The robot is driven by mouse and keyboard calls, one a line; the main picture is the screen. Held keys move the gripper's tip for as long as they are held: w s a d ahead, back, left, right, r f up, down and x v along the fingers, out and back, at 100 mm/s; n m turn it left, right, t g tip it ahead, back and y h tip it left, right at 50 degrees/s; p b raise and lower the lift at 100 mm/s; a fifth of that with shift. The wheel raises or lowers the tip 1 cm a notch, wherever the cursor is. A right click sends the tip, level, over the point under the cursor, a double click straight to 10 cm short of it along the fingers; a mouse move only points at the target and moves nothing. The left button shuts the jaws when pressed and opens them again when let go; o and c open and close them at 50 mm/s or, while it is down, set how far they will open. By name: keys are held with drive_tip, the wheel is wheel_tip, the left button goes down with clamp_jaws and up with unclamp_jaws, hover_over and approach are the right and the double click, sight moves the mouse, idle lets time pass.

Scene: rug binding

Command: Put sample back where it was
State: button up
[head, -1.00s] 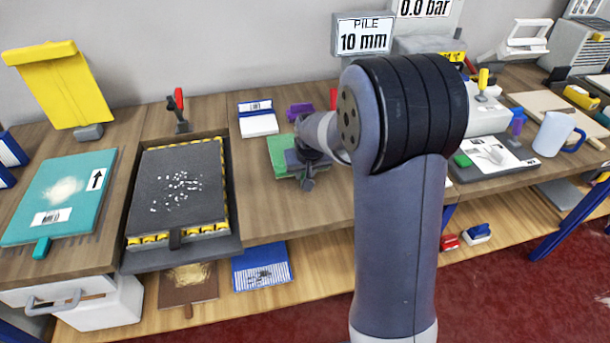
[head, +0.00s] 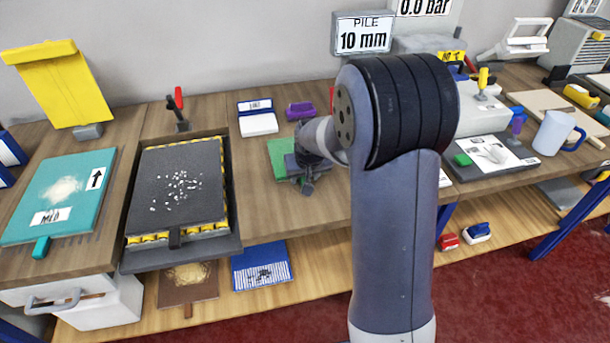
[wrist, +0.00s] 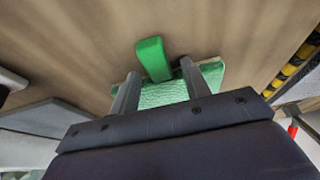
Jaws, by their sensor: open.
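A green sample (head: 281,158) lies on the bench, partly hidden behind my gripper in the head view. In the wrist view the sample's textured green face (wrist: 163,93) shows between and beyond my fingers, and its green tab (wrist: 152,58) points away from my palm. My gripper (wrist: 160,72) is open, with one finger on each side of the tab's base. I cannot tell whether the fingers touch the sample. In the head view my gripper (head: 307,182) is small and dark, and its fingertips are not clear.
A dark tray with white bits (head: 175,190) and a teal board (head: 70,195) lie to the left. A white card (head: 258,123) and a purple block (head: 300,110) lie behind the sample. A blue striped sample (head: 262,265) is on the lower shelf.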

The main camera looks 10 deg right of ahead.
drive_tip(key=v, duration=1.2)
